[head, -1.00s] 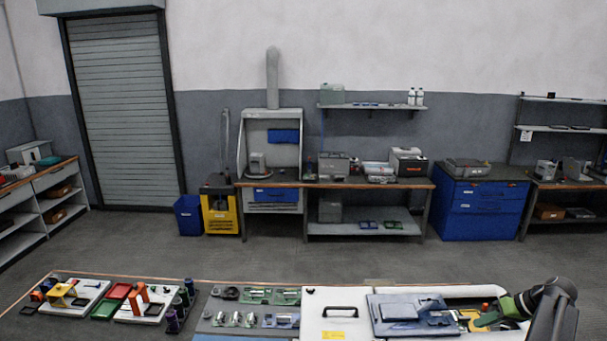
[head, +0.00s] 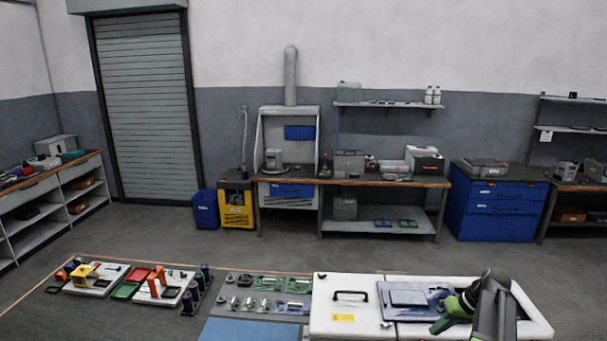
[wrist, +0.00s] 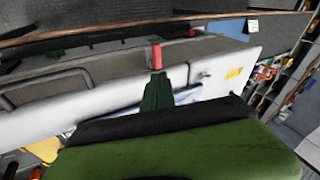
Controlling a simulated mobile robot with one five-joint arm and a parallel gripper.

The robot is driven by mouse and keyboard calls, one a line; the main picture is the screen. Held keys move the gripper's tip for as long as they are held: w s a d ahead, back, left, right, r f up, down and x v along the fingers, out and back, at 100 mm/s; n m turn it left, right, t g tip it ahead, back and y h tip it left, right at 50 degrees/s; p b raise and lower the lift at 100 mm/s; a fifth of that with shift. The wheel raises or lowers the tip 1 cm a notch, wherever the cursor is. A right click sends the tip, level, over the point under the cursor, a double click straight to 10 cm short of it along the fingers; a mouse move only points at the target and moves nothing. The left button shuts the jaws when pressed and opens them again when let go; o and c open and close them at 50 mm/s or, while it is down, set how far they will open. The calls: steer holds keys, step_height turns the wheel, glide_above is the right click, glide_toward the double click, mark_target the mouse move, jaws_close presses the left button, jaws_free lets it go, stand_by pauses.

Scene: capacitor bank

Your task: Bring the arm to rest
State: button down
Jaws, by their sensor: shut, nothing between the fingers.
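My arm reaches in from the lower right of the head view over a white cabinet (head: 335,318). My green and black gripper (head: 441,325) is low over the cabinet's right part, beside a grey-blue panel (head: 408,298). In the wrist view my dark green gripper (wrist: 157,88) is shut and holds nothing. A small red piece (wrist: 156,54) shows just beyond its tip; I cannot tell whether it is apart from the gripper. My broad green wrist housing fills the bottom of that view and hides what is beneath.
Left of the cabinet, a grey mat (head: 264,301) carries several small metal parts. Further left are white boards (head: 95,289) with coloured fixtures and a red tray (head: 141,273). A wooden workbench (head: 385,181) and blue drawers (head: 495,213) stand at the back. The grey floor between is clear.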

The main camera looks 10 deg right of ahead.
steer(key=a+f+g+h+b, duration=0.1)
steer(key=a+f+b, duration=0.3)
steer(key=a, duration=1.4)
steer(key=s+a+f+n+g+h+b, duration=0.1)
steer(key=a+f+b, duration=0.4)
steer(key=a, duration=1.4)
step_height(320, 180, down, 4)
steer(key=shift+r+g+h, duration=0.25)
steer(key=shift+g+h, duration=0.45)
steer(key=shift+h, duration=0.4)
